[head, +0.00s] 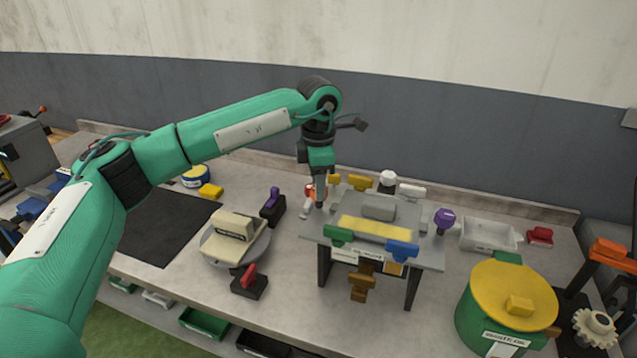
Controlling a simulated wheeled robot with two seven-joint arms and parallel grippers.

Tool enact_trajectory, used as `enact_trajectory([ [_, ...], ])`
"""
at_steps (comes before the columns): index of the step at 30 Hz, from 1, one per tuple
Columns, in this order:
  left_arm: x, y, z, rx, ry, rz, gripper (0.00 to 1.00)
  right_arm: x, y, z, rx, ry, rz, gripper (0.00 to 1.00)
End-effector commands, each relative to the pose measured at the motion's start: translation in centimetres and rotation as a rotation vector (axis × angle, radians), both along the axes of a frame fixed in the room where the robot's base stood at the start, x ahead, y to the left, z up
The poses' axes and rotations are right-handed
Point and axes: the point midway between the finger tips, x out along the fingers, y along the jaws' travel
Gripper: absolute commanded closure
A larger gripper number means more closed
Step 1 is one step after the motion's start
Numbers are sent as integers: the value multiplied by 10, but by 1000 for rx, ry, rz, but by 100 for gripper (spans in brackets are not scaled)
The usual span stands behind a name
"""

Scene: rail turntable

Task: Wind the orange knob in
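A grey fixture table (425,258) stands on the workbench, with a yellow strip and a grey block on top. A brownish-orange cross-shaped knob (361,289) sits low at its front, below the tabletop. A small red-orange piece (310,191) shows just left of my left gripper, partly hidden by it. Which of these is the orange knob, I cannot tell for sure. My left gripper (319,201) points down at the fixture's back left corner, close to the red-orange piece. Its fingers are too small to read, and contact is unclear. My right gripper is not in view.
Green (338,236) and blue (402,250) handles line the fixture's front edge. A purple knob (444,217) stands at its right. A beige device (231,238) on a round plate is left, a yellow-lidded green pot (512,300) right. The black mat (160,238) is clear.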

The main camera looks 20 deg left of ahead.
Motion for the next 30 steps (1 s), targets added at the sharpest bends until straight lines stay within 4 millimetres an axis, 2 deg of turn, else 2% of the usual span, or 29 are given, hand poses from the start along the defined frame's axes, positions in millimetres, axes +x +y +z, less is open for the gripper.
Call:
enact_trajectory([
  [1,1,0,2,-1,-4,2,58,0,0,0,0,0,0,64],
  [3,1,0,2,0,-4,2,45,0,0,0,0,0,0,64],
  [12,0,0,2,0,-1,1,45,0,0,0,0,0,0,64],
  [16,1,0,12,0,-4,2,45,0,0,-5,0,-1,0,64],
  [20,1,0,36,-1,-6,1,45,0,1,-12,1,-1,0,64],
  [30,1,0,111,-2,-4,2,45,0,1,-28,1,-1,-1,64],
])
